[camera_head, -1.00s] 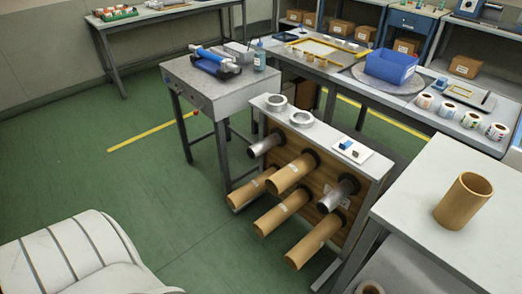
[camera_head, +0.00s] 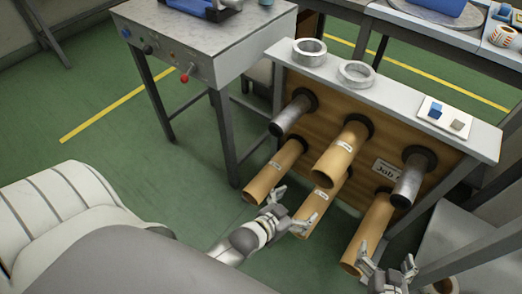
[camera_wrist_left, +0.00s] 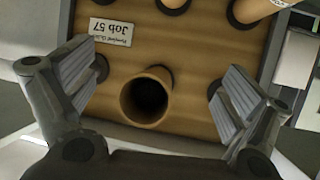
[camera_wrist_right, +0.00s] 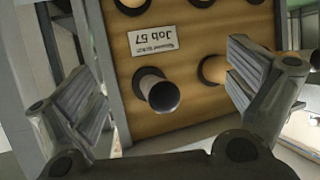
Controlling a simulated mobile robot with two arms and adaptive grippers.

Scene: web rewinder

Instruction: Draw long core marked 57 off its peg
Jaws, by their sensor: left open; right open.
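Several long brown cores stick out from the rack's wooden board (camera_head: 308,145): upper middle (camera_head: 338,157), left (camera_head: 272,173), lower middle (camera_head: 318,206) and lower right (camera_head: 368,235). Small labels show on some, too small to read. A sign reading Job 57 (camera_wrist_left: 109,31) is on the board; it also shows in the right wrist view (camera_wrist_right: 165,41). My left gripper (camera_head: 296,206) is open and empty, near the lower ends of the left and lower middle cores. A brown core's open end (camera_wrist_left: 146,97) lies between its fingers in view. My right gripper (camera_head: 387,262) is open and empty by the lower right core.
The rack's top shelf (camera_head: 393,92) bears two pale rings and a small white tray (camera_head: 445,116). A grey bench (camera_head: 200,45) stands at left. Green floor (camera_head: 120,130) is clear there.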

